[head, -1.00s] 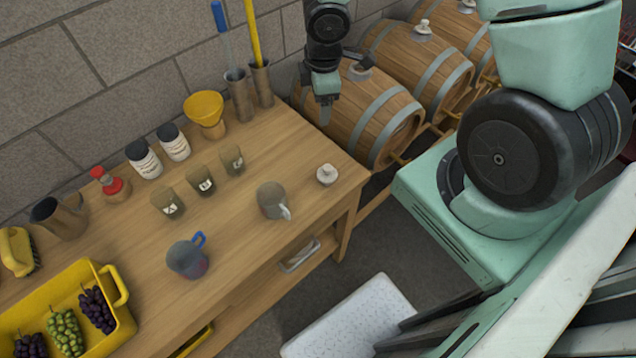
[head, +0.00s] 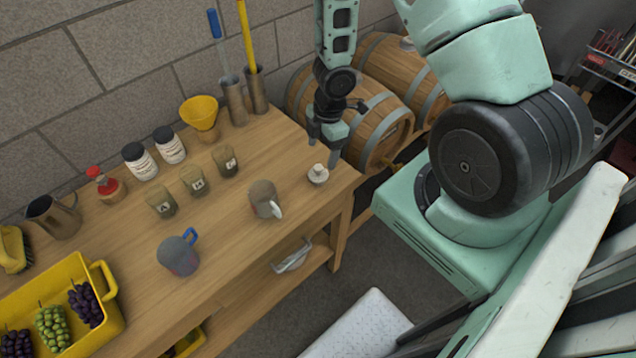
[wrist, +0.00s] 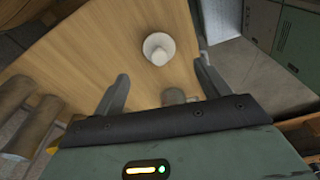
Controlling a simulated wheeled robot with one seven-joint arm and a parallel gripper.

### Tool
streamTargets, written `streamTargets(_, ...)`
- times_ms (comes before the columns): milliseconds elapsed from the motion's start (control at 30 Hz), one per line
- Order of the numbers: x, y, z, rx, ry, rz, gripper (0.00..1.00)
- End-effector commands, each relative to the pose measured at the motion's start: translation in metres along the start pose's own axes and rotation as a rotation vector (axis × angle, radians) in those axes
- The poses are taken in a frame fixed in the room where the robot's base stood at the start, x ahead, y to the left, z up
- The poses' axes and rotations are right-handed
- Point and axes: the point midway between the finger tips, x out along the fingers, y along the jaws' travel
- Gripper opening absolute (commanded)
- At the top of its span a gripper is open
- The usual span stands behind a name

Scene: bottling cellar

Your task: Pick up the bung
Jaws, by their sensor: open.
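The bung (head: 318,174) is a small white stopper with a knob on top. It stands upright on the wooden table (head: 222,270) near its right end. In the wrist view the bung (wrist: 158,48) shows between and beyond the two fingertips, with bare tabletop around it. My gripper (head: 323,146) is open and empty, pointing down just above and behind the bung in the head view. In the wrist view the fingers of my gripper (wrist: 160,82) are spread wide, and neither touches the bung.
A grey mug (head: 264,199) stands left of the bung. Several small labelled cups, a blue-handled mug (head: 178,256) and a yellow funnel (head: 200,113) stand farther left. Barrels (head: 375,130) lie behind the table's right end. The tabletop right around the bung is clear.

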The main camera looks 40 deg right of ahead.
Motion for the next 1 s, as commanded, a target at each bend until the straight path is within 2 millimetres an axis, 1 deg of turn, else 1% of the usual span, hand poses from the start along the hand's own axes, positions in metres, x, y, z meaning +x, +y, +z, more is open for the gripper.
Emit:
streamTargets(33,0.018,-0.001,0.0,-0.002,-0.001,-0.003,0.75)
streamTargets(100,0.029,0.0,0.0,-0.003,-0.002,-0.002,0.75)
streamTargets(233,0.041,-0.001,0.0,0.0,-0.001,-0.003,0.75)
streamTargets(467,0.053,-0.001,0.0,0.001,-0.001,-0.003,0.75)
streamTargets(700,0.082,0.0,0.0,-0.001,-0.001,-0.003,0.75)
streamTargets(800,0.091,0.001,0.0,0.001,-0.002,-0.002,0.75)
streamTargets(1000,0.097,0.001,0.0,0.0,0.0,0.0,0.75)
